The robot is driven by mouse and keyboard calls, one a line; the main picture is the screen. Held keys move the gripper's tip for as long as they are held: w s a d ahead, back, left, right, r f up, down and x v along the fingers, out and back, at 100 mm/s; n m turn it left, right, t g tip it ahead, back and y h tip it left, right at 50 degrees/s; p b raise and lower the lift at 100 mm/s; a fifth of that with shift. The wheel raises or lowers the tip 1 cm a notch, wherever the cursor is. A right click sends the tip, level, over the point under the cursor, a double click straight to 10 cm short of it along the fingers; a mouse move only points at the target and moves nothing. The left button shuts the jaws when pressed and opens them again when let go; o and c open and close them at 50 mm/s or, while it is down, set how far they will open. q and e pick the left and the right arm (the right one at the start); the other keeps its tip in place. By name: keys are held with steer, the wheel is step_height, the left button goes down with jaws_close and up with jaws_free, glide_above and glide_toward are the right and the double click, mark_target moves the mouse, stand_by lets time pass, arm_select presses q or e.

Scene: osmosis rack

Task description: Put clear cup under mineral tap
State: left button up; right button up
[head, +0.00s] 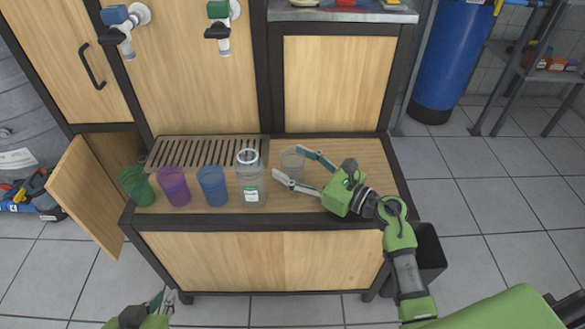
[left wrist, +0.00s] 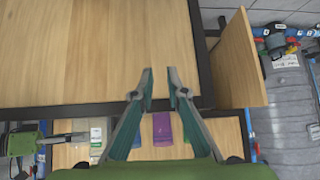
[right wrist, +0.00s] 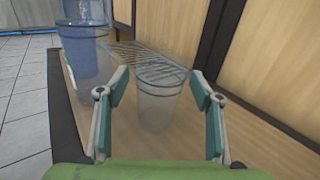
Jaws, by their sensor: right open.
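The clear cup (head: 292,163) stands upright on the wooden counter, right of a clear jar. My right gripper (head: 290,163) is open, with its fingers on either side of the cup. In the right wrist view the cup (right wrist: 160,97) is between the fingers, with gaps showing on both sides. A tap with a blue block (head: 117,15) and one with a green block (head: 218,9) are on the wood panel above; no readable label tells which is mineral. My left gripper (left wrist: 160,85) is open and empty, low at the front left; it also shows in the head view (head: 160,303).
A slatted drip grate (head: 205,150) lies under the taps. In front of it stand a green cup (head: 137,187), purple cup (head: 173,186), blue cup (head: 212,186) and clear jar (head: 250,182). An open cabinet door (head: 82,195) juts out at left. Counter right of the clear cup is free.

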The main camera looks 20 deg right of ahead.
steer(key=shift+w+a, duration=0.15)
steer(key=c, duration=1)
